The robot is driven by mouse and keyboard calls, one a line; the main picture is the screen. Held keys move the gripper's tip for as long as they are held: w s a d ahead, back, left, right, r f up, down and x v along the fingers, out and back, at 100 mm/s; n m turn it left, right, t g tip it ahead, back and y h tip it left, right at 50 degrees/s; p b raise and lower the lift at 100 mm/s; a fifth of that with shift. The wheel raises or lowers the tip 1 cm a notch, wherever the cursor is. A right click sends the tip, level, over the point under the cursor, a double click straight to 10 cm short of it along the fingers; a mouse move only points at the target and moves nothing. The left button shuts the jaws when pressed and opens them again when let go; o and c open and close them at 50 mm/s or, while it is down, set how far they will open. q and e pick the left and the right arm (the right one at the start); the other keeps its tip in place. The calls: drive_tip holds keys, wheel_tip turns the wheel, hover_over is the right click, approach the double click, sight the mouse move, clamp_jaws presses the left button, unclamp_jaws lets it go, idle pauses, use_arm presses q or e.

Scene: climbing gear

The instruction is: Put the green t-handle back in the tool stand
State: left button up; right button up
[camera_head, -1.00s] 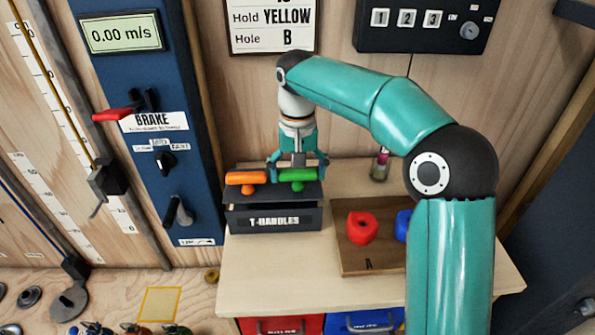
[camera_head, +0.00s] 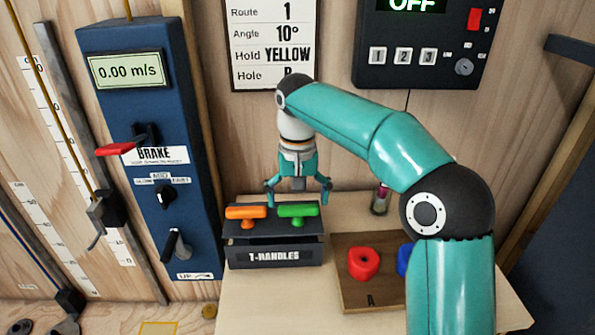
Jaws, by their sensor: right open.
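The green t-handle (camera_head: 297,211) stands in the right part of the dark tool stand (camera_head: 275,256), which is labelled T-HANDLES. Its crossbar lies level above the stand's top. An orange t-handle (camera_head: 246,213) stands to its left in the same stand. My right gripper (camera_head: 298,192) points down just above and behind the green t-handle. Its fingers are spread wide and hold nothing. How deep the green t-handle's shaft sits in the stand is hidden. My left gripper is not in view.
A wooden board marked A (camera_head: 367,299) with a red hold (camera_head: 364,263) and a blue hold (camera_head: 403,259) lies right of the stand. A small bottle (camera_head: 380,199) stands behind it. The blue brake panel (camera_head: 150,130) rises at the left.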

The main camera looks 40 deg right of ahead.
wheel_tip(320, 180, up, 9)
drive_tip(key=shift+r, duration=0.2)
idle(0.3)
